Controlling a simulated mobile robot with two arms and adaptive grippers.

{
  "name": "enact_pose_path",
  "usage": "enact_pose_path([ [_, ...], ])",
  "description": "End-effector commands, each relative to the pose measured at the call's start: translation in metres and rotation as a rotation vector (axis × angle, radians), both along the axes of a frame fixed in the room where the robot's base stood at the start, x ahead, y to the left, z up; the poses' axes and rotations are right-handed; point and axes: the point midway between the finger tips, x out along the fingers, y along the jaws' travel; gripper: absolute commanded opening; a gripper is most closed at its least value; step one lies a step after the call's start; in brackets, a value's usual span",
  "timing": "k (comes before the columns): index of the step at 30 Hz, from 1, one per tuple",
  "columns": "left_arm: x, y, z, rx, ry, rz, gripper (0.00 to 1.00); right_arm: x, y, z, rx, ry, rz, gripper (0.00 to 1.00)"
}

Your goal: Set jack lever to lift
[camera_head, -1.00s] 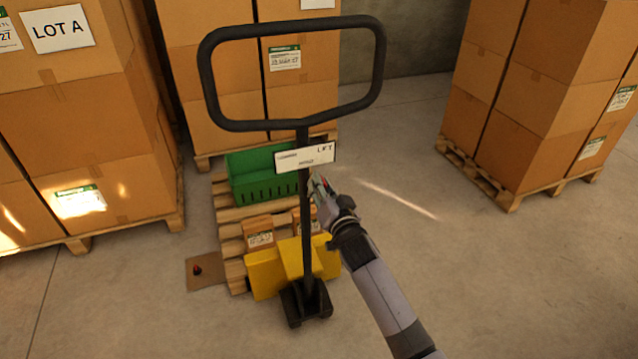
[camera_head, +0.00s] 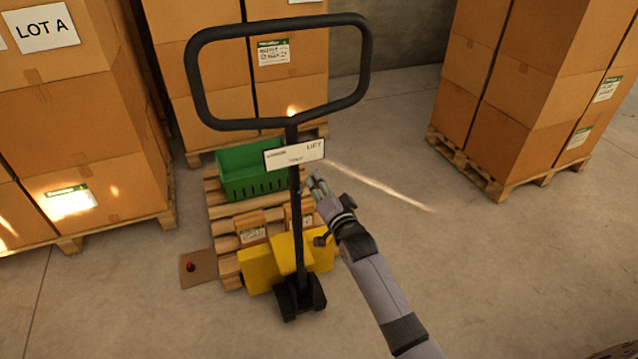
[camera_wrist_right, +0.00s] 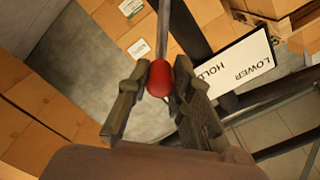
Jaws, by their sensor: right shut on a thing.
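The pallet jack stands upright, with a black loop handle (camera_head: 279,124) on a dark column (camera_head: 296,220) and a yellow body (camera_head: 257,268) below. The jack lever's red knob (camera_wrist_right: 159,78) sits on a thin grey rod. My right gripper (camera_head: 318,184) is just right of the column, below the plate. In the wrist view its fingers (camera_wrist_right: 158,88) are shut on the knob. My left gripper is out of view.
A green crate (camera_head: 245,183) and small boxes (camera_head: 252,233) sit on a wooden pallet (camera_head: 217,212) behind the jack. Stacked cartons on pallets stand left (camera_head: 90,150), behind (camera_head: 210,95) and right (camera_head: 540,95). The floor (camera_head: 440,260) to the right is open.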

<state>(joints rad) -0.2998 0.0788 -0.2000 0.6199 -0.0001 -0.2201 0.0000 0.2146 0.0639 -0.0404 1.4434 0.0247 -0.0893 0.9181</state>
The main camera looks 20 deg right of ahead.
Motion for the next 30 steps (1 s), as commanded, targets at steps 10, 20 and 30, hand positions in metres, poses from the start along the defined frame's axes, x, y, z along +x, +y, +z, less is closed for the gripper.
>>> enact_pose_path([
  [10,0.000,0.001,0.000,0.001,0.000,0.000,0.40,0.000,0.000,-0.001,0.001,0.002,-0.001,0.33],
  [20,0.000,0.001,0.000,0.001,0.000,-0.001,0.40,0.000,0.000,0.000,0.000,0.001,0.000,0.41],
  [30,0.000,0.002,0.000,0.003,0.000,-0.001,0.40,-0.026,-0.001,-0.001,0.000,0.002,-0.001,0.41],
])
